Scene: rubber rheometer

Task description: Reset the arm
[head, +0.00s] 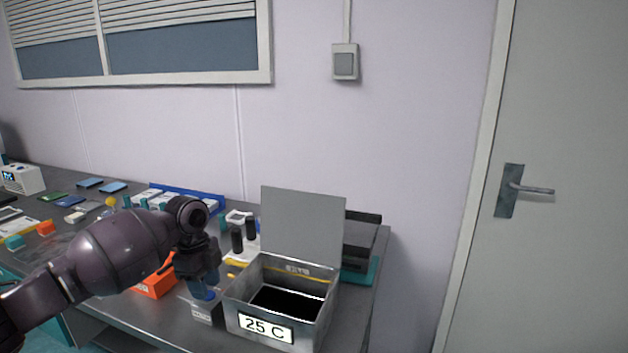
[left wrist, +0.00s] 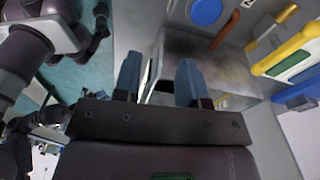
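My left arm comes in from the left in the head view. Its gripper (head: 204,290) points down over the table, just left of the open metal box. In the left wrist view the two blue-grey fingers of this gripper (left wrist: 159,78) stand apart, with nothing seen held between them. A metal, box-like surface (left wrist: 205,65) lies beyond the fingertips. My right gripper cannot be made out in either view.
The metal box (head: 312,328) labelled "25 C" has its lid (head: 302,222) raised. A small grey block (head: 206,314) and an orange bin (head: 153,287) are close to the gripper. A dark device (head: 360,238) stands behind the box. A closed door (head: 570,180) is at right.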

